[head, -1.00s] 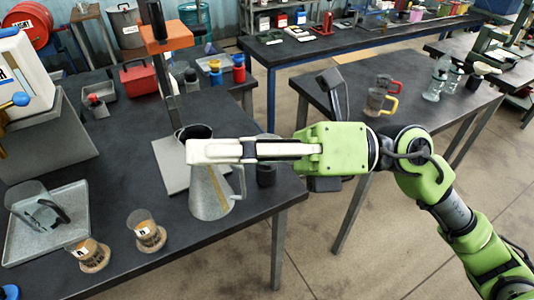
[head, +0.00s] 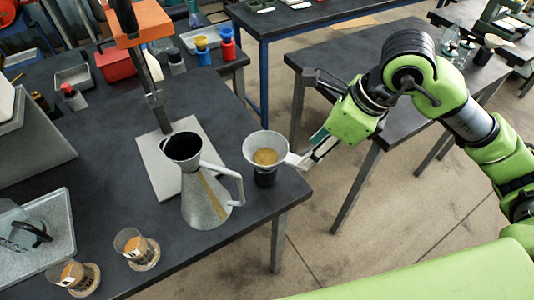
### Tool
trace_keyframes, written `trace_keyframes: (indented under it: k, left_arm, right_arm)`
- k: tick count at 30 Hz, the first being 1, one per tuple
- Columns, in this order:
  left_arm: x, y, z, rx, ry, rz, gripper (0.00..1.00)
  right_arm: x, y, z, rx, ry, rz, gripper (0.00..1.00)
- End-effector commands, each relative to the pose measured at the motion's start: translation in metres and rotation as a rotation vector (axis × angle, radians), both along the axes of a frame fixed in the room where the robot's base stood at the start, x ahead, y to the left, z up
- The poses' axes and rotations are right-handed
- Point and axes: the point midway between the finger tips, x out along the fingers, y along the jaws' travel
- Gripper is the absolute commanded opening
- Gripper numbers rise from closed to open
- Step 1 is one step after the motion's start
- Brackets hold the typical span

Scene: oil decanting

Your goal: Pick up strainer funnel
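The strainer funnel (head: 249,152) is a pale grey cone with a tan mesh inside and a short handle pointing right. It sits upright on a dark cylindrical stand (head: 265,178) near the right edge of the dark table. My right gripper (head: 308,157) comes in from the right, with its fingertips at the end of the funnel's handle. The fingers are small and overlap the handle, so I cannot tell whether they are closed on it. My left gripper is out of view.
A grey metal jug (head: 205,199) with a handle stands just left of the funnel. Behind it is an orange-topped press (head: 150,20) on a pale base plate (head: 160,178). Two small labelled cups (head: 137,246) (head: 72,275) stand front left. A gap separates this table from the right one (head: 405,125).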

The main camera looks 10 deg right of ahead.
Motion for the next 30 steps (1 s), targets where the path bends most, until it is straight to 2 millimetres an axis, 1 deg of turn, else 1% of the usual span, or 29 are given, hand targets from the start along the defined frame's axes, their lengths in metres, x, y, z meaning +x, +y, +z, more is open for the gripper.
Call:
trace_keyframes:
  k: [1,2,4,5,8,9,12,14,18,21,24,28,29,30]
  left_arm:
    - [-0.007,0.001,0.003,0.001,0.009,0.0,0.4]
    - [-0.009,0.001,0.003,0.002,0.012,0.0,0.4]
    - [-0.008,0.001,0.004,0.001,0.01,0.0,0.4]
    - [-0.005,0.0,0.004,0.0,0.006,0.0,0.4]
    - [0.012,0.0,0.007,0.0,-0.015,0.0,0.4]
    - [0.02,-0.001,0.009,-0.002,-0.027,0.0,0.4]
    - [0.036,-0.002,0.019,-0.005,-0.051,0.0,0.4]
    - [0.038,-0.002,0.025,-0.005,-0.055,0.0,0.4]
    - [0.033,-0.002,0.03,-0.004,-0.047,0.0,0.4]
    - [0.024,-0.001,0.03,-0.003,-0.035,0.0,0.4]
    - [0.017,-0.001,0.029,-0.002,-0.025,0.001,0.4]
    - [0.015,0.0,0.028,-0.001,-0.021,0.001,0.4]
    - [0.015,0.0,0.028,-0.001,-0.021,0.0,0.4]
    - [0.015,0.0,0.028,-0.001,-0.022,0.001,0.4]
  right_arm:
    - [0.001,0.003,-0.007,0.001,0.006,0.0,0.4]
    - [0.002,0.004,-0.011,0.001,0.004,0.001,0.4]
    - [0.004,0.006,-0.017,0.002,0.002,0.001,0.4]
    - [0.005,0.007,-0.019,0.001,0.001,0.002,0.4]
    - [0.005,0.008,-0.023,0.002,0.002,0.001,0.4]
    - [0.005,0.008,-0.026,0.001,0.003,0.001,0.4]
    - [0.004,0.01,-0.037,0.001,0.007,0.001,0.4]
    - [0.005,0.012,-0.045,0.002,0.008,0.001,0.4]
    - [0.009,0.017,-0.064,0.004,0.005,0.001,0.4]
    - [0.011,0.019,-0.071,0.003,0.002,0.001,0.4]
    - [0.012,0.019,-0.073,0.002,-0.001,0.001,0.4]
    - [0.012,0.019,-0.073,0.002,-0.001,0.001,0.4]
    - [0.012,0.019,-0.073,0.002,-0.001,0.001,0.35]
    - [0.012,0.019,-0.073,0.002,-0.001,0.001,0.25]
